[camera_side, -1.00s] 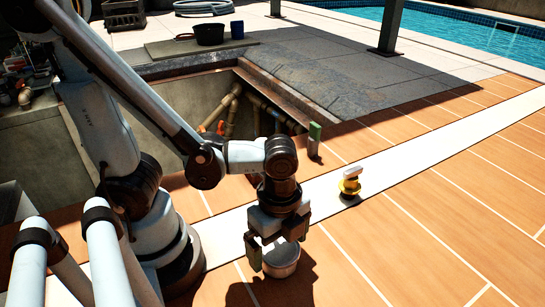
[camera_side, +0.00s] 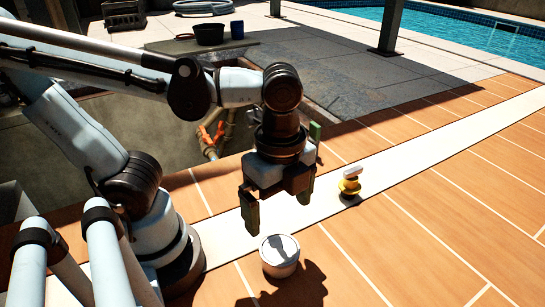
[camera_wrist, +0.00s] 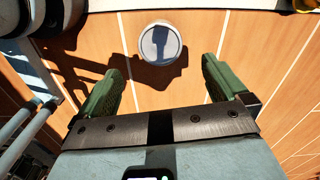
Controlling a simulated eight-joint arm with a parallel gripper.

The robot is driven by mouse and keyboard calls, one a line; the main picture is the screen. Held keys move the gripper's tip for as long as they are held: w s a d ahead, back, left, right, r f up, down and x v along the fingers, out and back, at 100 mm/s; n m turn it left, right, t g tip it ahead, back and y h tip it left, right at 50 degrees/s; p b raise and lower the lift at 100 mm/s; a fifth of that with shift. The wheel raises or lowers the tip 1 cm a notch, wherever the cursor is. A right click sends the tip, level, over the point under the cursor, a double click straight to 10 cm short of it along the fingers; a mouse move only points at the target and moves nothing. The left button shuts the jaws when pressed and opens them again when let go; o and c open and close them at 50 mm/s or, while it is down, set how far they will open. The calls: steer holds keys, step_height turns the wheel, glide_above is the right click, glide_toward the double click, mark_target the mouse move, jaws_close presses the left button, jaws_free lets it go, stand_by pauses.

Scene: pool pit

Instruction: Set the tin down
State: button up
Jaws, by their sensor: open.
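The tin (camera_side: 280,256) is a short silvery-white cylinder standing upright on the orange tiled deck, in sunlight. It also shows from above in the wrist view (camera_wrist: 160,44), with a shadow across its lid. My gripper (camera_side: 278,212) is above the tin and apart from it. Its two green-padded fingers are spread wide with nothing between them, as the wrist view also shows (camera_wrist: 158,88).
A yellow item with a white top (camera_side: 349,182) stands on the pale strip to the right. A green-topped item (camera_side: 314,132) is partly hidden behind my gripper. The open pit (camera_side: 190,125) with pipes lies behind. Tiles to the right are clear.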

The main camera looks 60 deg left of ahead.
steer(key=w+a+r+n+t, duration=0.1)
steer(key=w+a+n+t, duration=0.6)
steer(key=n, duration=0.9)
steer(key=w+a, duration=0.2)
steer(key=shift+a, duration=0.3)
